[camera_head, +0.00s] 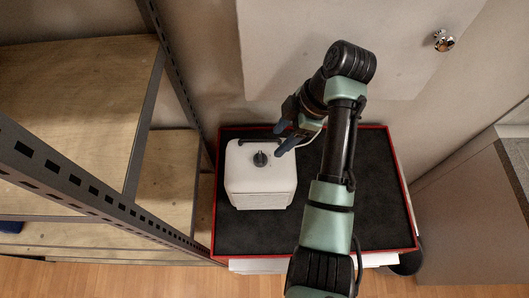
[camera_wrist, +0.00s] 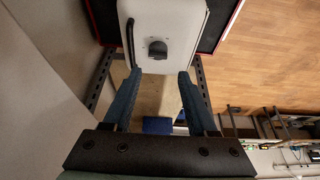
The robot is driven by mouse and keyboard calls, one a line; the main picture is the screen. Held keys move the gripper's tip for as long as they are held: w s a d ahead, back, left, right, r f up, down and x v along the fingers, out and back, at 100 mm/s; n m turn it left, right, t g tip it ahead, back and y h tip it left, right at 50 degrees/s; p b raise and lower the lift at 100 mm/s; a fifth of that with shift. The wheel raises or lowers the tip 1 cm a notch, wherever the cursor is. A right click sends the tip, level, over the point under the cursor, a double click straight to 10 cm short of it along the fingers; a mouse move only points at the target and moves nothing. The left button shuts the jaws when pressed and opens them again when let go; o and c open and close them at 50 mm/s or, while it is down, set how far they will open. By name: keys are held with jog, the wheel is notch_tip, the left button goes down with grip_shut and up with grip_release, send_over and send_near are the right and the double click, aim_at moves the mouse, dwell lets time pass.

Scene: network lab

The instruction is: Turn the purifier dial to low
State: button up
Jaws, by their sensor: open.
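The purifier is a white box (camera_head: 262,185) on the left part of a black-topped, red-edged table (camera_head: 350,215). Its dark dial (camera_head: 260,159) sits on its top face. In the wrist view the purifier (camera_wrist: 185,25) is at the top, with the dial (camera_wrist: 157,49) between and beyond my fingers. A dark handle bar lies along one edge of its top. My gripper (camera_head: 279,139) is beside the dial, slightly up and right of it in the head view. In the wrist view my gripper (camera_wrist: 159,78) is open and empty, and its fingers are apart from the dial. The dial's markings are not readable.
A metal shelf rack with wooden boards (camera_head: 75,95) stands close at the left of the table. A wall with a pale panel (camera_head: 340,30) is behind. The table's right part is bare apart from my arm over it. A grey cabinet (camera_head: 465,215) stands at the right.

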aim_at(262, 157)
jog(key=b+x, duration=0.5)
jog(key=x, duration=0.3)
jog(key=shift+w+d, duration=0.15)
jog(key=shift+x, duration=1.05)
grip_shut()
